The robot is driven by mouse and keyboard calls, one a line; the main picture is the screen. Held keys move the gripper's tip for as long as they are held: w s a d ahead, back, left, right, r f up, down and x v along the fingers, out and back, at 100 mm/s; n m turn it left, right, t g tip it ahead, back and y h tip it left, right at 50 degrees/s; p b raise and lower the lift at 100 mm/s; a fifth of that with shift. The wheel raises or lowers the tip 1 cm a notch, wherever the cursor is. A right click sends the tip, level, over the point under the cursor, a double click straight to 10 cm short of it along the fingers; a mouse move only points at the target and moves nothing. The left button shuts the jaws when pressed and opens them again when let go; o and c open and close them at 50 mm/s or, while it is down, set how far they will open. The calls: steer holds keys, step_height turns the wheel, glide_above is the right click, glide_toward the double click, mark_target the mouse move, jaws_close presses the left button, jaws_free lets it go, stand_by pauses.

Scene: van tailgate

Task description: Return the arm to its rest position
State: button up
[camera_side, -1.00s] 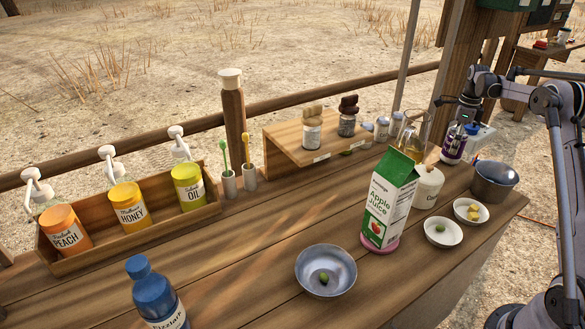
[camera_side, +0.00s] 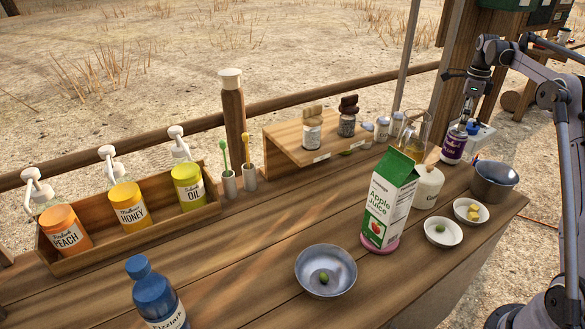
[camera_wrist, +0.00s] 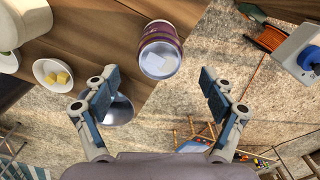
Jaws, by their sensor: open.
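My gripper (camera_side: 467,116) hangs at the right end of the table, above and close to a purple jar (camera_side: 453,147) with a white label. In the wrist view my gripper (camera_wrist: 157,88) has its two fingers wide apart with nothing between them. The purple jar (camera_wrist: 173,33) stands ahead of the fingers there, near the table edge, apart from both. Its top shows a pale patch inside the rim.
A grey metal pot (camera_side: 494,184), a white lidded canister (camera_side: 428,188) and an apple juice carton (camera_side: 388,205) stand near the right end. Small white bowls (camera_side: 443,239) sit in front. A wooden post (camera_side: 455,75) rises behind. Open ground lies beyond the table's right edge.

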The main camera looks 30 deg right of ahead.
mark_target(458, 136)
step_height(458, 136, up, 2)
steer(key=shift+r, duration=0.1)
step_height(458, 136, down, 13)
steer(key=shift+r, duration=0.1)
step_height(458, 136, up, 4)
steer(key=shift+r, duration=0.25)
steer(key=s+d+r, duration=0.3)
steer(key=s+r, duration=0.4)
steer(key=s, duration=0.4)
steer(key=w+a+r+n, duration=0.3)
steer(key=w+a+n, duration=0.1)
steer(key=a, duration=0.7)
steer(key=w+a+r+n, duration=0.3)
steer(key=a+n, duration=0.4)
steer(key=a, duration=0.4)
steer(key=w+a+r+n, duration=0.3)
steer(key=w+a+n, duration=0.2)
steer(key=a, duration=0.6)
steer(key=shift+w+a+n, duration=0.4)
steer(key=shift+n, duration=0.3)
